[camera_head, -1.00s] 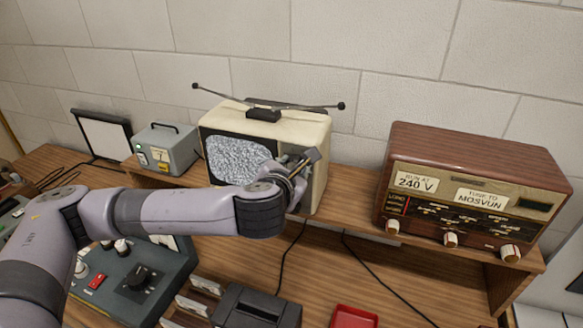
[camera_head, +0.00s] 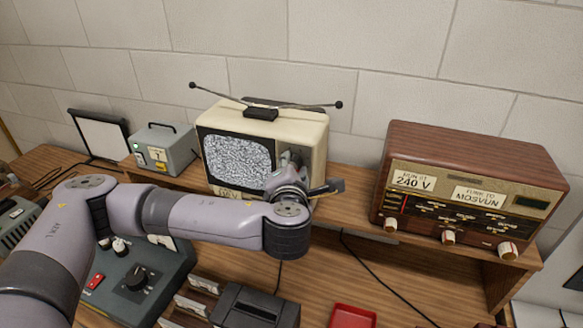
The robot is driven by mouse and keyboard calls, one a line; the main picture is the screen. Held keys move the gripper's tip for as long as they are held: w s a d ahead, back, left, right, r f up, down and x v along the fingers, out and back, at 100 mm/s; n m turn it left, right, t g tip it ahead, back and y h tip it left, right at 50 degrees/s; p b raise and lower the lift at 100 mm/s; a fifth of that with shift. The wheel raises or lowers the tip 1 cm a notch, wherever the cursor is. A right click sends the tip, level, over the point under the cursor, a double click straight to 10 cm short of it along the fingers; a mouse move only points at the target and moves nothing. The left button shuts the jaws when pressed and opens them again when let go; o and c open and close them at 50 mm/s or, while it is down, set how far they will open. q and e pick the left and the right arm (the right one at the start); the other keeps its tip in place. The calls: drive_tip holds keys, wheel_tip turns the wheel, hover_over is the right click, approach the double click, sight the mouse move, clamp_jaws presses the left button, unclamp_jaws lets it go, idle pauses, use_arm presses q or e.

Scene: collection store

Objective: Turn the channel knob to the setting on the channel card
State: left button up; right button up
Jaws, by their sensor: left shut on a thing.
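A cream television (camera_head: 312,130) with two antenna rods stands on the raised shelf at the back. Its screen (camera_head: 240,160) shows grey static. My left gripper (camera_head: 291,166) is at the control panel on the right of the television's front, shut on the channel knob, which is mostly hidden behind the fingers and wrist. A pale card (camera_head: 228,193) under the screen is partly covered by my left arm, and its text is hard to read. A grey box (camera_head: 178,146) to the left bears a small card (camera_head: 158,154) that seems to read 7. My right gripper is not in view.
A brown wooden radio (camera_head: 480,165) with labels and knobs stands right of the television. A grey control unit (camera_head: 155,295), a dark device (camera_head: 255,306) and a red tray (camera_head: 353,317) are on the lower bench. A black cable (camera_head: 370,262) crosses the bench.

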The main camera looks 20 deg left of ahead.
use_arm(q)
drive_tip(key=shift+f, duration=0.2)
drive_tip(key=o, duration=1.2)
drive_tip(key=shift+r, duration=0.1)
drive_tip(key=shift+c, duration=0.2)
drive_tip(key=shift+s, duration=0.1)
drive_tip(key=v, duration=0.7)
drive_tip(key=shift+s, duration=0.15)
